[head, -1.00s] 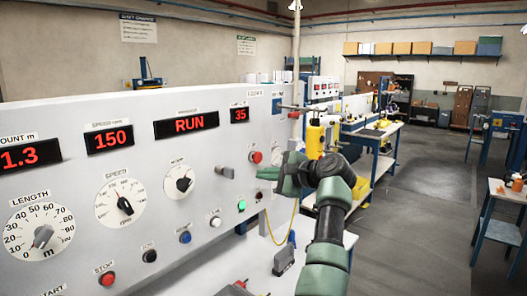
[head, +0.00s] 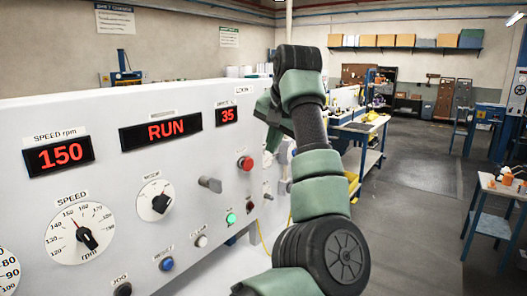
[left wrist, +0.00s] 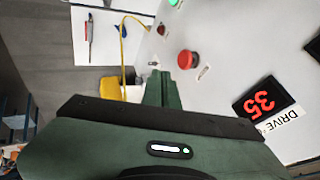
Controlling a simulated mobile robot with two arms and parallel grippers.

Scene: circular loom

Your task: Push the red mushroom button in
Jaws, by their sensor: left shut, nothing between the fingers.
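The red mushroom button (head: 245,163) sticks out of the light control panel (head: 120,180), below the display reading 35. It also shows in the left wrist view (left wrist: 187,60), to the right of my fingertips. My left gripper (head: 272,142) is beside the panel, to the right of the button and slightly above it in the head view. In the left wrist view its green fingers (left wrist: 160,80) are together and empty. A gap shows between the fingertips and the button there. My forearm hides part of the panel's right end. My right gripper is not in view.
A grey lever (head: 210,184) and a green lit button (head: 231,219) are near the red button. A dial (head: 82,233) is farther left. A yellow cable (left wrist: 123,40) hangs beside the panel. The aisle floor (head: 400,220) at right is clear.

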